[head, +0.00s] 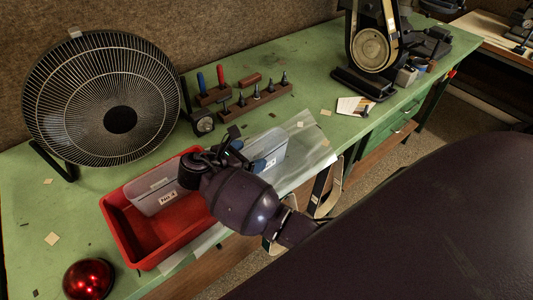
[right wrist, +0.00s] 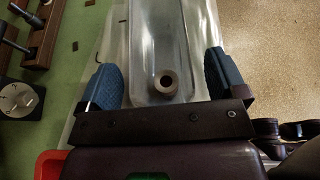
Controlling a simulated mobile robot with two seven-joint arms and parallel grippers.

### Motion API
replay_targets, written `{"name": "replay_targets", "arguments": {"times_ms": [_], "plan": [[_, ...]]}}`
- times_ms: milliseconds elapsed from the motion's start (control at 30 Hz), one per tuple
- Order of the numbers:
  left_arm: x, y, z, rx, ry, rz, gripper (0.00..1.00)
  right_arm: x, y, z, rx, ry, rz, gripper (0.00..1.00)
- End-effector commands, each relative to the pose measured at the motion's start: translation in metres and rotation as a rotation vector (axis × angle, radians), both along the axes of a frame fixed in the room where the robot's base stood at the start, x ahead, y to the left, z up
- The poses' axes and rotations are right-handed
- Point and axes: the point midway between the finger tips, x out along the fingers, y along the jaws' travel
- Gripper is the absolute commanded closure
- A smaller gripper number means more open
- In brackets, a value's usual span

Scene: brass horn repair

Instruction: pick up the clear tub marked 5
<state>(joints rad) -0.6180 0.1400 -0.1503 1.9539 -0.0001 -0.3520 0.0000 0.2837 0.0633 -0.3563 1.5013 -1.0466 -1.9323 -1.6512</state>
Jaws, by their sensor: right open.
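A clear tub (head: 270,147) stands on a pale sheet on the green bench, partly hidden behind my right gripper (head: 248,152). In the right wrist view, this clear tub (right wrist: 165,30) lies between the two blue fingertips of my open right gripper (right wrist: 163,75). A small brown ring-like part (right wrist: 166,82) shows inside it. I see no number on this tub. A second clear tub (head: 150,200) sits in the red tray (head: 150,254), with a small label that seems to read NO. 4. My left gripper is not in view.
A large black fan (head: 100,95) stands at the back left. A shiny red dome (head: 88,279) is at the front left. The bench's front edge is close to the tub.

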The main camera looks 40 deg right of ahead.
Motion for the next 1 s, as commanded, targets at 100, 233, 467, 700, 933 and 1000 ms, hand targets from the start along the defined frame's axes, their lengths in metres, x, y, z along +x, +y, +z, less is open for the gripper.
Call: {"name": "replay_targets", "arguments": {"times_ms": [100,233,467,700,933,1000], "plan": [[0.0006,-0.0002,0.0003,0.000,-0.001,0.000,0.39,-0.0031,0.0019,-0.0018,0.001,0.001,0.000,0.10],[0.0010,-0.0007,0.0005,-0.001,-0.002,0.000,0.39,-0.0039,0.0024,-0.0021,0.000,0.001,-0.001,0.10],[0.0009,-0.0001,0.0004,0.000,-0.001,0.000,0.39,-0.0037,0.0022,-0.0019,0.000,0.000,-0.001,0.23],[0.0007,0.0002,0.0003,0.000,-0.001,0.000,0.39,-0.0036,0.0021,-0.0019,0.000,0.000,-0.001,0.60],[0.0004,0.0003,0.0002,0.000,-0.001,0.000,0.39,-0.0034,0.0021,-0.0014,-0.001,-0.001,-0.001,0.74],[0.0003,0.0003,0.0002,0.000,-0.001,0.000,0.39,-0.0034,0.0021,-0.0012,-0.001,-0.001,-0.001,0.74]]}}
